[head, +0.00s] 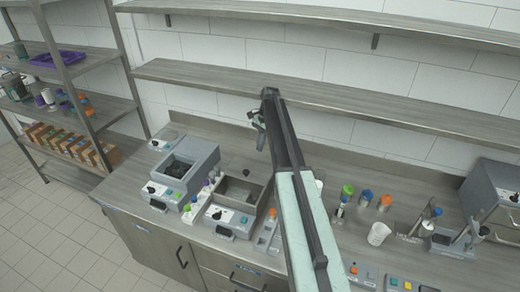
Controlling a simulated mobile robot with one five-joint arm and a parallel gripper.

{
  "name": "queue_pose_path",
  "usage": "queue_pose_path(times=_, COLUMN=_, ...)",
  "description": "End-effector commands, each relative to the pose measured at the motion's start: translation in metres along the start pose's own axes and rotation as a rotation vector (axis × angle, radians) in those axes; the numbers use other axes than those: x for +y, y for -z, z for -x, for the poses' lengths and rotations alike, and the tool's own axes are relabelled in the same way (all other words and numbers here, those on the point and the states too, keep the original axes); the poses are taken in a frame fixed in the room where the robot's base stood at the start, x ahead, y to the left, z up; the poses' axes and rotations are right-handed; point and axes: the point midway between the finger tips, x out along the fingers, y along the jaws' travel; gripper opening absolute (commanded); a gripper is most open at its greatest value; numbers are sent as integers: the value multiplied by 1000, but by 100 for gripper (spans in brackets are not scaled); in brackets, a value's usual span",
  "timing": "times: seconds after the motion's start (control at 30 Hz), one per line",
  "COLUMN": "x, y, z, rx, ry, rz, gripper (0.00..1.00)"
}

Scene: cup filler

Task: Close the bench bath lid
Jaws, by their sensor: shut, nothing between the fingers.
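Two grey bench baths stand side by side on the left part of the counter. The left bath (205,157) has a dark open well. The right bath (231,217) has a dark rectangular well that also looks open, with a small black knob (246,172) at its back edge. I cannot tell which part is the lid, or its angle. My gripper (258,123) hangs from the end of my arm, above and behind the right bath. It is shut and empty, apart from both baths. My arm hides the counter right of the right bath.
Small capped bottles (201,197) stand between the baths. Bottles with coloured caps (365,197), a white beaker (378,233) and a grey machine (490,195) are at right. A wall shelf (210,77) runs behind my gripper. A storage rack (75,95) stands at left.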

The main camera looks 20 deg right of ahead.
Motion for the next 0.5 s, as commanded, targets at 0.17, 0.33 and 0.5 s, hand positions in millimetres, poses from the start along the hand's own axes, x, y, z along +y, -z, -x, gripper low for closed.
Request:
queue_pose_path(times=0.17, x=2, y=4, z=-48, rx=0, ry=1, rz=-2, gripper=0)
queue_pose_path(times=0.33, x=2, y=4, z=-83, rx=0, ry=1, rz=-3, gripper=0)
queue_pose_path(times=0.5, x=3, y=-26, z=-85, rx=0, ry=0, rz=-2, gripper=0)
